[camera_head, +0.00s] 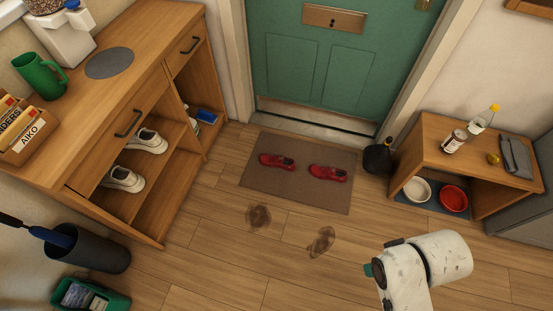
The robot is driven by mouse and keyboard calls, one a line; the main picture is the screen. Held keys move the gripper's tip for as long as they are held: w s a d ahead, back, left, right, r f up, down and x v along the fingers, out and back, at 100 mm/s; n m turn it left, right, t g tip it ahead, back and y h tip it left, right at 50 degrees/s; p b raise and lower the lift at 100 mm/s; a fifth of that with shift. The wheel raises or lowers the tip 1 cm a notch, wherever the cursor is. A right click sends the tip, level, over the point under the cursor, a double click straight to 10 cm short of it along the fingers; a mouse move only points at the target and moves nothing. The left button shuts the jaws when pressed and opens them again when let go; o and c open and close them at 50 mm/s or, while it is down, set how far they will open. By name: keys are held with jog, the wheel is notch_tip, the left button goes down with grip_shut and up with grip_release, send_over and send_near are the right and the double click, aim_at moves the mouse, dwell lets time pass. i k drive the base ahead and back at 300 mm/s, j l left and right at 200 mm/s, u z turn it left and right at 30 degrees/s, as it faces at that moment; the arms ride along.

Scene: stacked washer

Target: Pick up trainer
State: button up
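Two white trainers sit in the open shelf of the wooden cabinet at the left: one trainer (148,140) farther back and one trainer (122,179) nearer. Two red shoes, a left one (277,161) and a right one (327,173), lie apart on the brown doormat (255,182). I cannot tell for sure which of these the task means. A white section of my arm shows at the lower right, well away from all the shoes. My gripper itself is not in view.
Muddy marks (321,242) stain the open wooden floor before the mat. The cabinet (152,73) stands left, with an umbrella bin (98,252) near it. A low wooden unit (431,138) with bowls stands right. A black bag (377,158) sits by the green door (340,60).

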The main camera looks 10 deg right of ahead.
aim_at(266, 160)
jog(key=k, duration=0.1)
jog(key=i+l+u, duration=0.25)
jog(key=i+l, duration=0.6)
jog(key=i, duration=0.45)
jog(key=i+l+u, duration=0.25)
jog(key=i+l, duration=0.85)
jog(key=i, duration=0.1)
